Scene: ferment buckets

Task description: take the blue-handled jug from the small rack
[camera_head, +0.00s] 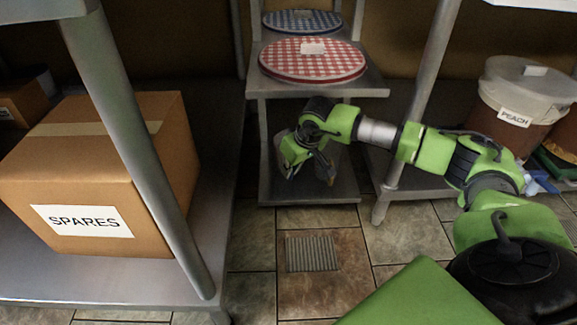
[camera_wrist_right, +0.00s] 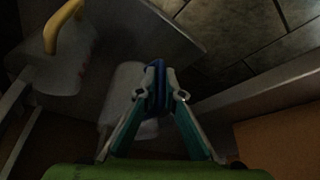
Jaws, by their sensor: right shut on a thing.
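The blue-handled jug shows in the right wrist view, with its pale, translucent body (camera_wrist_right: 122,84) and its blue handle (camera_wrist_right: 156,72) between my fingers. My right gripper (camera_wrist_right: 158,92) is shut on that handle. In the head view my right gripper (camera_head: 318,168) reaches into the lower part of the small steel rack (camera_head: 305,198), below its upper shelf. There the arm and gripper mostly hide the jug. I cannot tell whether the jug touches the shelf. A second jug with a yellow handle (camera_wrist_right: 62,26) stands close by in the wrist view. My left gripper is not in view.
A red-checked lid (camera_head: 312,68) lies on the rack's upper shelf, with a blue-checked lid (camera_head: 300,20) above. A SPARES box (camera_head: 100,180) sits on a steel shelf at left. A PEACH bucket (camera_head: 510,105) stands at right. Tiled floor before the rack is clear around a drain (camera_head: 312,254).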

